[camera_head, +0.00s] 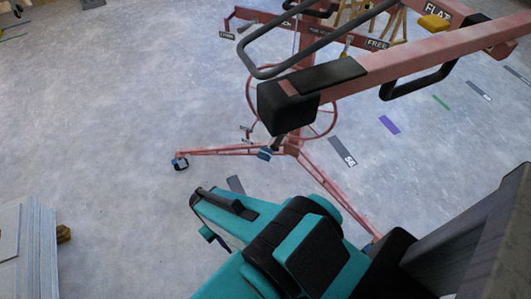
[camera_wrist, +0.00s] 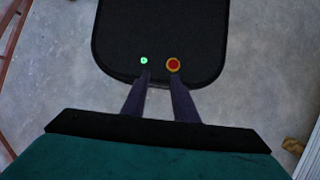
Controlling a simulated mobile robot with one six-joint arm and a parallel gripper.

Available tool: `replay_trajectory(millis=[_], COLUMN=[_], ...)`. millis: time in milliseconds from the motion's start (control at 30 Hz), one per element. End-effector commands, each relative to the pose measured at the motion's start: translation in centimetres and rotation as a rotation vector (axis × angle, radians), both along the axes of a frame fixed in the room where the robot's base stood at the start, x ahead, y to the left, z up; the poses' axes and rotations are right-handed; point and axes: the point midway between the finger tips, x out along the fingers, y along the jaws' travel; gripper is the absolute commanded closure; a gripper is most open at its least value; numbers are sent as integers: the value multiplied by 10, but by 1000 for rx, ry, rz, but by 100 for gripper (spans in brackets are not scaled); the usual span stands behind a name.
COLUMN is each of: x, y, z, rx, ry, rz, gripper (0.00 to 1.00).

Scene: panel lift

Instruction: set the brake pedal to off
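In the head view a pink-red panel lift (camera_head: 330,130) stands on the grey floor. Small blue parts show low on it: one at the foot of its mast (camera_head: 265,153), one at the caster on its left leg (camera_head: 181,163). Both are too small to tell which is the brake pedal or how it is set. My gripper (camera_wrist: 161,74) shows in the wrist view with two dark fingers apart and nothing between them. In the head view my teal wrist is in front of the lift, nearer the camera, and the fingers are mostly hidden.
The lift's upper beam (camera_head: 430,52) with a black end block (camera_head: 288,103) reaches across the top right. A spoked wheel (camera_head: 331,118) sits behind it. Pale stacked panels (camera_head: 28,245) stand at the lower left. The floor left of the lift is clear.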

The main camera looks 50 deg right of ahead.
Motion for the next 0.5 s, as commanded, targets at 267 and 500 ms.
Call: replay_trajectory(millis=[267,500], x=[10,38], y=[3,5], z=[-19,-51], rx=[21,81], ry=[5,25], rz=[-135,-455], gripper=[74,74])
